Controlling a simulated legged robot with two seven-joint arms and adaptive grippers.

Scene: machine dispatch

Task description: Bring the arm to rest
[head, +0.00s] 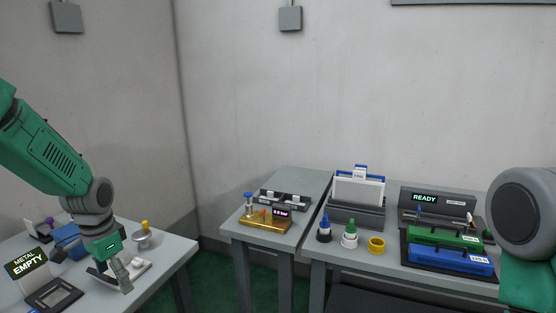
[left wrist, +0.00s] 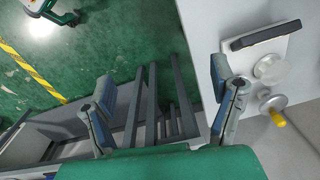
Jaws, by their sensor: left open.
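My left arm (head: 45,150) comes in from the left and hangs down over the left table (head: 170,262). My left gripper (head: 118,278) is open, with nothing between its fingers, in front of a pale flat item (head: 136,267). In the left wrist view, the open fingers of the left gripper (left wrist: 163,98) stand wide apart, with the floor and table legs between them. Part of my right arm (head: 522,215) shows at the right edge; its gripper is out of view.
The left table holds a sign reading METAL EMPTY (head: 27,263), a blue item (head: 68,241) and a metal cup with a yellow top (head: 142,238). The right table carries a READY unit (head: 424,198), green case (head: 443,238) and blue case (head: 450,258). Green floor (head: 222,268) separates the tables.

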